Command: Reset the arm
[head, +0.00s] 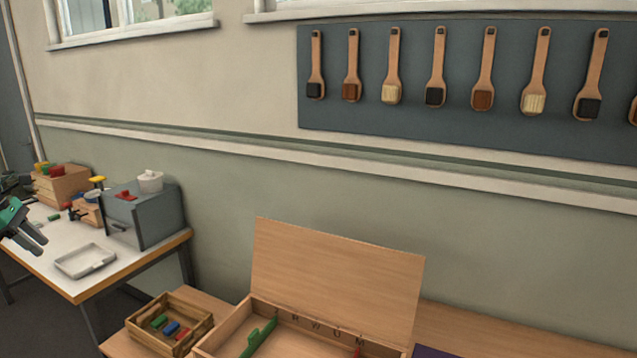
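My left gripper (38,244) shows at the left edge of the head view, with a green body and dark fingers. It is above the near-left part of the white-topped table (60,275). Its two fingers look apart, with nothing seen between them. Most of the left arm is cut off by the picture edge. My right gripper and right arm are not in view.
On the white-topped table stand a grey box (150,222), a shallow white tray (85,261) and a wooden block holder (62,186). An open-lidded wooden box (335,285) and a small crate (200,325) stand at the bottom. Brushes hang on a wall board (400,130).

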